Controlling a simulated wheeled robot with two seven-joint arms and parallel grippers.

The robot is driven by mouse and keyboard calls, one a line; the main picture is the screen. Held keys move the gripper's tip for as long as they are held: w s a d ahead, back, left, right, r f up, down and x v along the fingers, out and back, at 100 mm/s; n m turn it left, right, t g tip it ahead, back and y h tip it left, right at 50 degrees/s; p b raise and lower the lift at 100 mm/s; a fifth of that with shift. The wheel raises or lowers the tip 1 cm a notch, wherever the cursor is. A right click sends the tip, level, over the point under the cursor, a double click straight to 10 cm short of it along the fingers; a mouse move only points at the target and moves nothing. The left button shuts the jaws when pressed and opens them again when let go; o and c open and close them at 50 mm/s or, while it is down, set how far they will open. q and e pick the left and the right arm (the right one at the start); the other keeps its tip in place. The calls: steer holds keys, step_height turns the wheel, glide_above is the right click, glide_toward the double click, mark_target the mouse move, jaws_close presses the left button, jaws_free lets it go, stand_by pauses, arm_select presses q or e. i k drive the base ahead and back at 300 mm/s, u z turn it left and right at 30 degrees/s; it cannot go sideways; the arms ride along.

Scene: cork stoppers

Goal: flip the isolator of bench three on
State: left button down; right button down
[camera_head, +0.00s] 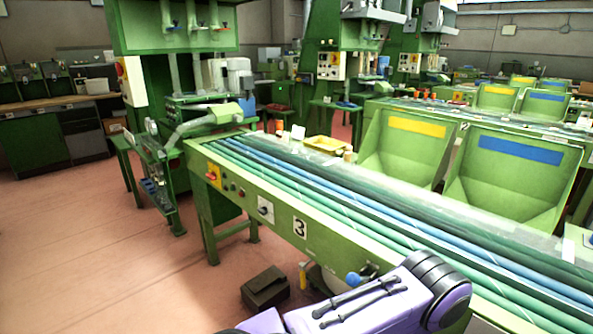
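Bench three (345,249) is a long green bench with a white "3" plate (300,228) on its front side. At its left end is a yellow panel with a red handle, which looks like the isolator (214,175); its handle position is too small to read. A white plate with a dark knob (265,210) sits between that panel and the number plate, with small buttons to its left. Neither of my grippers is in view. A purple and black arm part of mine shows at the bottom, in front of the bench's lower side.
A dark brown box (265,288) lies on the reddish floor by the bench. A green machine with a blue tray (149,187) stands left of the bench end. Green bins (508,205) stand behind the bench. The floor at left is clear.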

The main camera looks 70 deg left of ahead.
mark_target(212, 176)
steer(key=u, duration=3.65)
steer(key=i, duration=1.9)
steer(key=z, duration=0.7)
steer(key=i, duration=0.5)
steer(key=z, duration=0.45)
